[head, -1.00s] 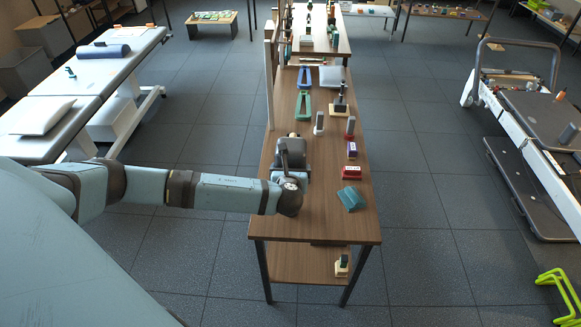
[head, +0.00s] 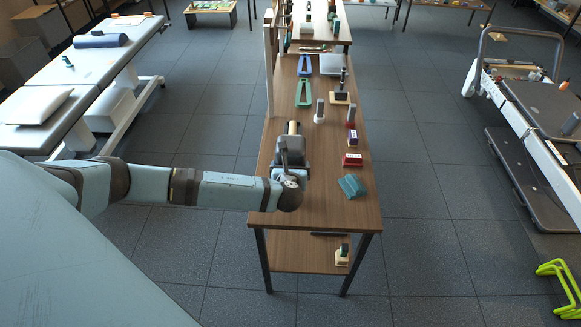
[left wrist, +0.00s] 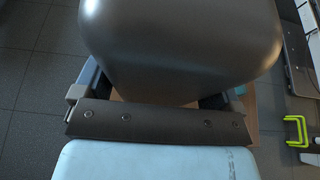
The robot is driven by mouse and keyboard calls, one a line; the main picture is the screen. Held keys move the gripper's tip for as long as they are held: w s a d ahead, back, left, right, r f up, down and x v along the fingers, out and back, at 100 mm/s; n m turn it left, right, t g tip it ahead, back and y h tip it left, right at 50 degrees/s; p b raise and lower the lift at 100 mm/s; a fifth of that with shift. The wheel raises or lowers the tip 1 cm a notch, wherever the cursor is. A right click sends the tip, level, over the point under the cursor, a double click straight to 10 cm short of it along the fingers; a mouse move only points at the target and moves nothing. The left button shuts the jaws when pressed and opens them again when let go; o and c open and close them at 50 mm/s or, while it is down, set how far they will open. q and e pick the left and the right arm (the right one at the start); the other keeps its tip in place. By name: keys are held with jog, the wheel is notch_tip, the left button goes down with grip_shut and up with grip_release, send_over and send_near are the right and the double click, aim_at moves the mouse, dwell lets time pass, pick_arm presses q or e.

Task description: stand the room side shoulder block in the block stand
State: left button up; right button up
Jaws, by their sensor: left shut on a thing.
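My left gripper (head: 291,171) is over the near left part of the wooden table (head: 322,212), its arm coming in from the left. It is shut on a dark grey, rounded block (head: 291,149), which I take as the shoulder block. This block (left wrist: 180,45) fills the upper middle of the left wrist view, between the finger sides. A tan cylinder with a dark end (head: 293,128) shows just beyond it; I cannot tell whether it belongs to the block. I cannot tell which table item is the block stand. The block's underside is hidden. My right gripper is not in view.
A teal ridged piece (head: 352,186), a red box (head: 352,160) and a purple-and-white box (head: 352,141) line the table's right side. Green (head: 304,94) and blue (head: 305,66) open-shaped pieces lie farther back. A reformer (head: 530,130) stands at right. The table's near edge is clear.

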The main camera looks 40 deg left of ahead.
pick_arm(q)
jog(key=shift+p, duration=0.8)
dwell(0.8)
jog(key=shift+f+b, duration=0.35)
jog(key=shift+f, duration=0.2)
jog(key=shift+f+b, duration=0.4)
jog(key=shift+f, duration=0.4)
jog(key=shift+f, duration=0.35)
jog(key=shift+f+b, duration=0.6)
jog(key=shift+f, duration=0.2)
jog(key=o, duration=1.1)
